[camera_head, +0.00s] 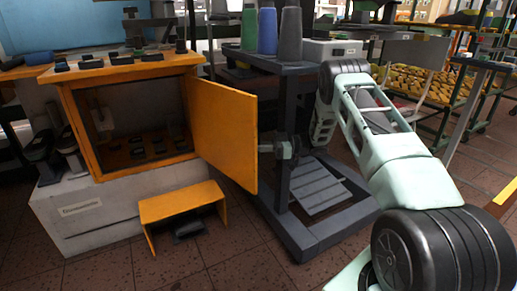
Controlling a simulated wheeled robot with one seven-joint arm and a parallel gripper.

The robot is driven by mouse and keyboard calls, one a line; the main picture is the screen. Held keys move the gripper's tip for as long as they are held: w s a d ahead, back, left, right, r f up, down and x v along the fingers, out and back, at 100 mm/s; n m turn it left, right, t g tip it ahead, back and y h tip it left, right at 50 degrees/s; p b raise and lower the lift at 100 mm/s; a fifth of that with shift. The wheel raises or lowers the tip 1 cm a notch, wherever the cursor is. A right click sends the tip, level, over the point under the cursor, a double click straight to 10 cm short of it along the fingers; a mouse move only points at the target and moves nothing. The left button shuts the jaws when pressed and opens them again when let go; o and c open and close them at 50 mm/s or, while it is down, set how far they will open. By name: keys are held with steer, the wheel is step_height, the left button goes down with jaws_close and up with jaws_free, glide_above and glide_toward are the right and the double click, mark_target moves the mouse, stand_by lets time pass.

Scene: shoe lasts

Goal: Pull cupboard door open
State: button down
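The cupboard (74,120) is an orange wooden box at the left, on a pale base. Its door (222,128) stands swung wide open, attached at the right side of the opening, with its free edge towards the right. The inside shows, with several small dark objects on its floor. My gripper (268,148) is just right of the door's free edge, near mid-height, and points left. A small gap seems to separate them; I cannot tell about contact. The fingers are too small to show whether they are open. No handle shows on the door.
A small orange stool (180,203) stands on the floor in front of the cupboard. A dark stand (305,240) carrying green, blue and grey thread cones (267,31) is behind my gripper. Shoe lasts lie on the cupboard's top. Some tiled floor (235,262) is free in front.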

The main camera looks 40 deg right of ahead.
steer(key=shift+w+a+r, duration=0.2)
steer(key=shift+w+r, duration=0.1)
steer(key=shift+w, duration=0.05)
steer(key=c, duration=1.5)
jaws_free()
steer(key=shift+a+f, duration=0.1)
steer(key=shift+s, duration=0.1)
steer(key=shift+s+f, duration=0.1)
steer(key=shift+s, duration=0.05)
steer(key=shift+d, duration=0.2)
steer(key=p+v, duration=0.3)
steer(key=v, duration=1.4)
steer(key=shift+s+d, duration=0.2)
steer(key=shift+f, duration=0.1)
